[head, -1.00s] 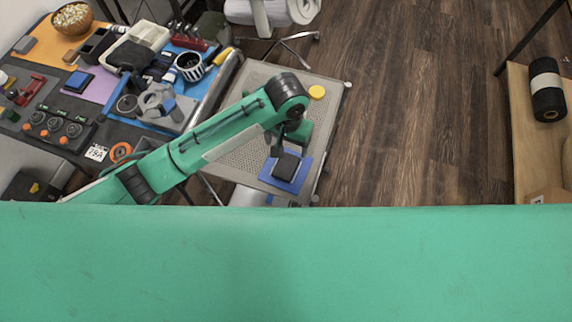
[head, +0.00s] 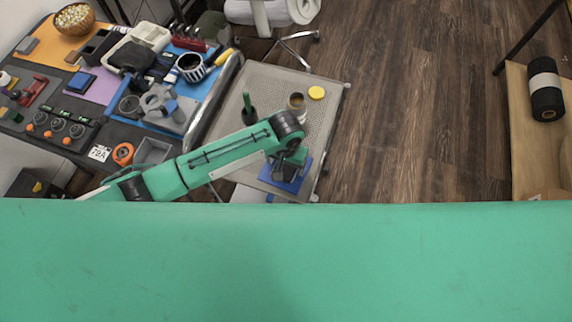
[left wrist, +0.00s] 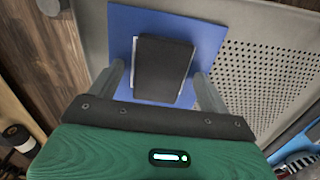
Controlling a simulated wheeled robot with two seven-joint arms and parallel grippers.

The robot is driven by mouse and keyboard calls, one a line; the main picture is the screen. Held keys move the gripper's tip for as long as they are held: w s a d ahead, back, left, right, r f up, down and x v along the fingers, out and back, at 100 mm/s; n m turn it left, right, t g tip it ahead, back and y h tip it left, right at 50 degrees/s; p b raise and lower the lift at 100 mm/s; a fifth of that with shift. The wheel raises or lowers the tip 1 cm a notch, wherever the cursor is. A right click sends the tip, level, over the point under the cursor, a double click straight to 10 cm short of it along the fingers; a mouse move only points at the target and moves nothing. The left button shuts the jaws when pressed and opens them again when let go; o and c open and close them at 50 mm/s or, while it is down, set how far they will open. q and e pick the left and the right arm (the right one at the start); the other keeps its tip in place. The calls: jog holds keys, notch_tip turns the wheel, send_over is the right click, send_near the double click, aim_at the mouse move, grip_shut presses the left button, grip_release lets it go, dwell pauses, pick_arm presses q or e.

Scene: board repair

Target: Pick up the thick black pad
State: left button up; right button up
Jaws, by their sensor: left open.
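The thick black pad (left wrist: 162,68) lies on a blue square mat (left wrist: 202,38) in the left wrist view, with a thin white edge showing under it. My left gripper (left wrist: 159,74) is open, with one finger on each side of the pad, and nothing is clamped. I cannot tell whether the fingers touch the mat. In the head view the left gripper (head: 284,173) is over the blue mat (head: 302,180) and hides most of the pad. My right gripper is not in view.
The mat lies on a grey perforated cart top (head: 245,97), with a yellow disc (head: 316,93), an open tin (head: 297,103) and a dark green upright object (head: 248,112) farther back. A crowded workbench (head: 75,138) is at the left.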

pick_arm(q)
jog(key=shift+c, duration=0.4)
jog(key=c, duration=1.1)
jog(key=shift+c, duration=0.5)
jog(key=shift+r, duration=0.15)
